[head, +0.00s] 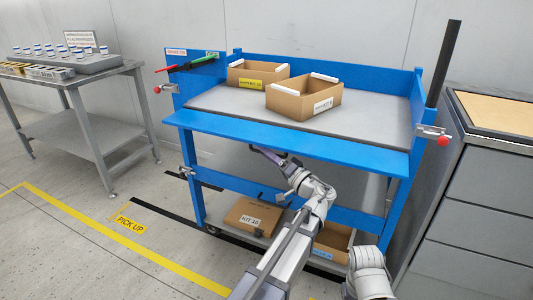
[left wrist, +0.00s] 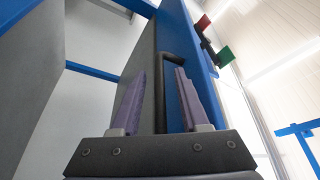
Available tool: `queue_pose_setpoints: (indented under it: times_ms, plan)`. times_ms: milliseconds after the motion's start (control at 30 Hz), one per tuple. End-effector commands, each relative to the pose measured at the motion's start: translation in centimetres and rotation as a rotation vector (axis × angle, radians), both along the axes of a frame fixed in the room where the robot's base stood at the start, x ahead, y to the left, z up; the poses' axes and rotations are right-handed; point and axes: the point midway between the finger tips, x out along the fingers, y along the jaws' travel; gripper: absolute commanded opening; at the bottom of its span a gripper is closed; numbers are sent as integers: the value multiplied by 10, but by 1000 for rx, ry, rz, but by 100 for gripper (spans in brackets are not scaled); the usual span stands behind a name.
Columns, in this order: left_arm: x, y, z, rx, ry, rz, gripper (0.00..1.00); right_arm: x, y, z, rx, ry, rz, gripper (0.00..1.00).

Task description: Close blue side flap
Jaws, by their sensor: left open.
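The blue side flap (head: 290,142) is the wide blue panel along the near side of the blue cart. It sticks out toward me, below the level of the cart's grey top. My left gripper (head: 257,149) is just under its near edge, with the arm reaching up from below. In the left wrist view a blue panel (left wrist: 176,30) carries a bent black handle (left wrist: 162,75). The open fingers of my left gripper (left wrist: 158,82) stand on either side of this handle; I cannot tell whether they touch it. In the head view the handle is hidden. My right gripper is not in view.
Two open cardboard boxes (head: 304,102) (head: 254,80) stand on the cart's top. A closed KIT 10 box (head: 248,217) and another box lie on its lower shelf. Red-knobbed latches (head: 442,140) sit at the sides.

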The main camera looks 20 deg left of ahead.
Motion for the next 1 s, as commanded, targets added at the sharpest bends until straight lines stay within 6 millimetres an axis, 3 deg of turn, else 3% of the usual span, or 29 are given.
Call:
queue_pose_setpoints:
  times_ms: [100, 500, 1000]
  plan:
    - [0, 0, 0, 0, 0, 0, 45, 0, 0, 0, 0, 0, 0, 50]
    - [0, 0, 0, 0, 0, 0, 0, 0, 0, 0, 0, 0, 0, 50]
    - [0, 0, 0, -1, 0, -1, 0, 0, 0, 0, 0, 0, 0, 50]
